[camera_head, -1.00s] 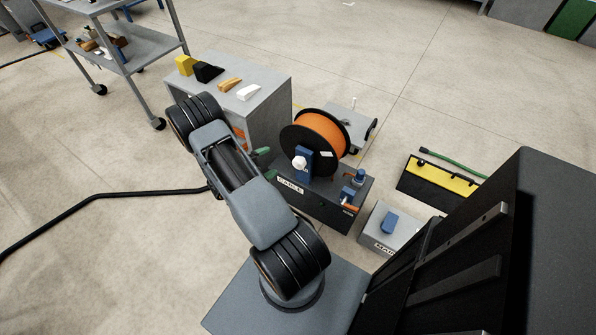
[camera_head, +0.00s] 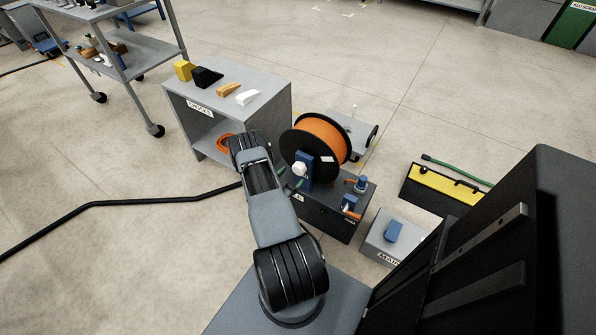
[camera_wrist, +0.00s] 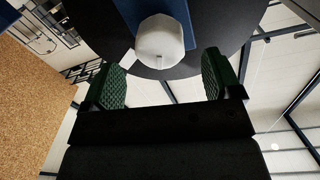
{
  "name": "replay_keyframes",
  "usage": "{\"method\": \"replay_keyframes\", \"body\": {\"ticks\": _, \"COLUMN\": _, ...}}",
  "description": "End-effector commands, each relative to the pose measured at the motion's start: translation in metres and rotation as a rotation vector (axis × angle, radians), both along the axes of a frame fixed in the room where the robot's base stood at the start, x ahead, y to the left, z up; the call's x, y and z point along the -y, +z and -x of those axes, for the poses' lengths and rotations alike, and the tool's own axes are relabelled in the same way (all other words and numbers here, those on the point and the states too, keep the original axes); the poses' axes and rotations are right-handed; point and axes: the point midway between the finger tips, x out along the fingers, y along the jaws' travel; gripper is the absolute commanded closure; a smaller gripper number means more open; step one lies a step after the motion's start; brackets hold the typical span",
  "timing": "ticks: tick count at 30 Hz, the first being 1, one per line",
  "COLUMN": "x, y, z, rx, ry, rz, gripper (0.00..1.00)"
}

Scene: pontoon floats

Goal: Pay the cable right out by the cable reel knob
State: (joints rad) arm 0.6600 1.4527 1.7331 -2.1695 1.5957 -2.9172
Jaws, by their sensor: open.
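The cable reel (camera_head: 325,133) has an orange drum between black flanges and stands on a dark box (camera_head: 325,217). Its white faceted knob (camera_head: 300,169) sits at the front by a blue upright (camera_head: 304,181). In the wrist view the knob (camera_wrist: 160,42) lies just beyond my fingertips, roughly centred between them. My gripper (camera_wrist: 163,72) is open and empty, with green ribbed finger pads. In the head view my gripper (camera_head: 291,187) is at the knob's lower left, partly hidden by my arm. I cannot tell there whether it touches.
A grey cabinet (camera_head: 240,117) with several wedges on top stands behind my arm. A blue-topped grey box (camera_head: 388,243) and a yellow-black panel (camera_head: 440,182) are to the right. A black cable (camera_head: 130,202) runs over the floor at left. A shelf cart (camera_head: 140,62) stands farther back.

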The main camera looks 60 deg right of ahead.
Motion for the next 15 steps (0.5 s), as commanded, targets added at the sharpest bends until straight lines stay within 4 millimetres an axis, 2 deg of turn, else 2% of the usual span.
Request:
{"method": "replay_keyframes", "body": {"ticks": 1, "x": 0.010, "y": -0.001, "z": 0.001, "rx": 0.002, "ry": -0.004, "rz": 0.001, "gripper": 0.16}}
{"method": "replay_keyframes", "body": {"ticks": 6, "x": 0.033, "y": -0.001, "z": 0.002, "rx": 0.001, "ry": -0.003, "rz": 0.000, "gripper": 0.16}}
{"method": "replay_keyframes", "body": {"ticks": 15, "x": 0.050, "y": 0.000, "z": 0.003, "rx": 0.000, "ry": 0.000, "rz": 0.000, "gripper": 0.16}}
